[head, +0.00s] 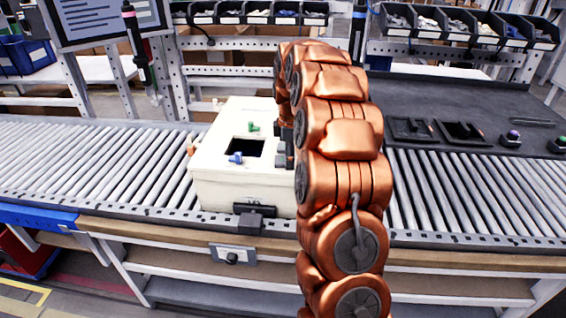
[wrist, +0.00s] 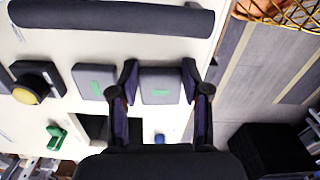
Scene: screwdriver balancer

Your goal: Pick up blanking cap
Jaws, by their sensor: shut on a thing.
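A grey square cap with a green mark (wrist: 160,90), which looks like a blanking cap, sits between the two fingers of my gripper (wrist: 161,82) in the wrist view. The fingers are shut on its left and right sides. A second similar grey cap (wrist: 95,84) is just left of it on the white panel. In the head view the white box (head: 232,187) stands on the roller conveyor, and my copper arm hides most of the gripper and its right side. I cannot tell whether the held cap touches the panel.
The box top has a dark square opening (head: 246,148), a green part (head: 253,127) and a blue part (head: 235,158). A dark bar (wrist: 110,18) and a yellow button (wrist: 26,96) show in the wrist view. Black trays (head: 410,130) lie on the bench at right. The conveyor's left (head: 80,165) is clear.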

